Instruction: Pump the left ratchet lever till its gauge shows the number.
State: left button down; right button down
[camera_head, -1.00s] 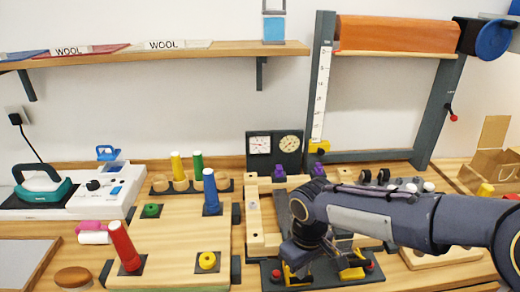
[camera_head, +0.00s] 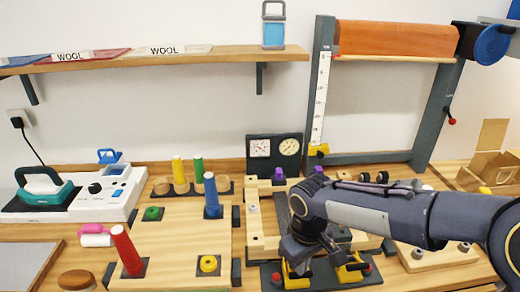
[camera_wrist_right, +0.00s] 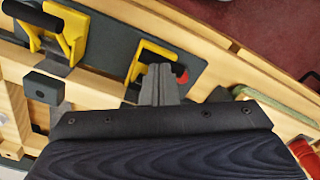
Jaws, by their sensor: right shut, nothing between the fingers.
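The left ratchet lever (camera_head: 291,279) has a yellow frame on a dark base plate at the counter's front, a red knob to its left. It also shows in the wrist view (camera_wrist_right: 148,57). The right lever (camera_head: 353,273) has a similar yellow frame; its black handle (camera_wrist_right: 40,15) shows in the wrist view. My right gripper (camera_wrist_right: 160,82) is shut and empty, its fingertips close by the left lever's frame; I cannot tell whether they touch. The left gauge (camera_head: 260,148) and right gauge (camera_head: 289,146) stand on a dark panel behind; the left needle is too small to read. My left gripper is out of view.
A pegboard (camera_head: 180,245) with coloured cones lies left of the levers. A wooden frame (camera_head: 255,225) stands just behind them. A tall dark stand (camera_head: 323,80) with a scale rises at the back. A wooden block with knobs (camera_head: 440,258) lies right.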

jog(key=shift+r+p, duration=2.5)
jog(key=shift+r, duration=0.55)
jog(key=s+d+r+m+t+y, duration=0.1)
jog(key=s+d+m, duration=0.3)
jog(key=s, duration=0.4)
jog(key=s+d+r+m+t+y, duration=0.1)
jog(key=s+d+m+t, duration=0.3)
jog(key=s, duration=0.4)
jog(key=shift+s+d+r+t+y, duration=0.35)
jog(key=shift+d+y, duration=0.25)
jog(key=shift+y, duration=0.3)
jog(key=shift+w, duration=0.1)
